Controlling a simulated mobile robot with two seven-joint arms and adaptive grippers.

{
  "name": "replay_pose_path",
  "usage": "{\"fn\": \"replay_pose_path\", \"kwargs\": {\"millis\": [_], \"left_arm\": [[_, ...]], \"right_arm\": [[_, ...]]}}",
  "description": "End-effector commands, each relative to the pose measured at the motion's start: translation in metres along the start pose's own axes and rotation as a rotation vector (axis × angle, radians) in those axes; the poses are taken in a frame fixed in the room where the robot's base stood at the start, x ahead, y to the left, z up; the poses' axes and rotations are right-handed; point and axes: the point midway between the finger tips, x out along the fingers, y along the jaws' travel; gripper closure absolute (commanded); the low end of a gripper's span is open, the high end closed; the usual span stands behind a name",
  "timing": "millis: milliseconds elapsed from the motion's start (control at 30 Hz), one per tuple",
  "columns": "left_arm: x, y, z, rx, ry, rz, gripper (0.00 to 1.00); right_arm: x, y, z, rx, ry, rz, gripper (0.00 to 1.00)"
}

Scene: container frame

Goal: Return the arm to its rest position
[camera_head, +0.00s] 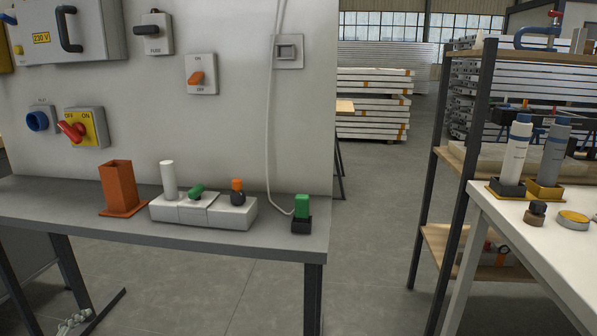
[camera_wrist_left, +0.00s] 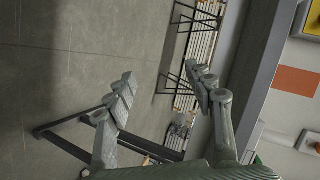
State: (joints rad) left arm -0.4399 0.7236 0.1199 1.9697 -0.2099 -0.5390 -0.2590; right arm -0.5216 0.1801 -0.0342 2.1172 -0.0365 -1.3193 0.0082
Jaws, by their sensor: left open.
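My left gripper (camera_wrist_left: 158,76) shows in the left wrist view with its two grey fingers spread apart and nothing between them. Behind the fingers are the grey floor and the dark legs of a bench. The grey bench edge (camera_wrist_left: 262,75) runs along the right of the fingers, and I cannot tell how far it is from them. In the head view neither arm is clearly seen. A small pale shape (camera_head: 75,322) is at the bottom left there, too small to tell what it is. My right gripper is in neither view.
The grey bench (camera_head: 165,230) carries an orange holder (camera_head: 118,188), a grey block (camera_head: 205,212) with several parts and a green plug piece (camera_head: 302,207). A switch wall stands behind. A white table (camera_head: 530,235) and shelf (camera_head: 445,155) are right; floor (camera_head: 370,230) between is clear.

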Motion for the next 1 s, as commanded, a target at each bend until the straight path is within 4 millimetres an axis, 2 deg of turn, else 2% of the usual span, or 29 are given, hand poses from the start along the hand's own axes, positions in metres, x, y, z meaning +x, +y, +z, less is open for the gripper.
{"fn": "replay_pose_path", "kwargs": {"millis": [33, 100, 167, 200, 300, 400, 500, 600, 1000], "left_arm": [[-0.009, 0.038, 0.006, -0.111, -0.069, 0.069, 0.47], [-0.024, 0.089, 0.013, -0.248, -0.172, 0.164, 0.47], [-0.041, 0.132, 0.013, -0.358, -0.257, 0.246, 0.47], [-0.054, 0.16, 0.01, -0.425, -0.312, 0.302, 0.47], [-0.088, 0.219, -0.003, -0.571, -0.436, 0.431, 0.47], [-0.118, 0.261, -0.019, -0.674, -0.534, 0.537, 0.47], [-0.141, 0.288, -0.033, -0.738, -0.601, 0.612, 0.47], [-0.154, 0.301, -0.041, -0.769, -0.636, 0.651, 0.47], [-0.157, 0.303, -0.043, -0.775, -0.644, 0.66, 0.47]], "right_arm": [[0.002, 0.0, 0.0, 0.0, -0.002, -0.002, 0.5], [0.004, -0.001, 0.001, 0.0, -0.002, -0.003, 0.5], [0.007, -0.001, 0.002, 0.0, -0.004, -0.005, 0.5], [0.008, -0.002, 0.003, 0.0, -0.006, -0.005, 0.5], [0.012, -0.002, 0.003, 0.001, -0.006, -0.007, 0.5], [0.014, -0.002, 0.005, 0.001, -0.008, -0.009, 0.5], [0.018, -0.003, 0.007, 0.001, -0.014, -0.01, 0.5], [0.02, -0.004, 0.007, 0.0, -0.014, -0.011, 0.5], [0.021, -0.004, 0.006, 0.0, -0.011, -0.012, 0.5]]}}
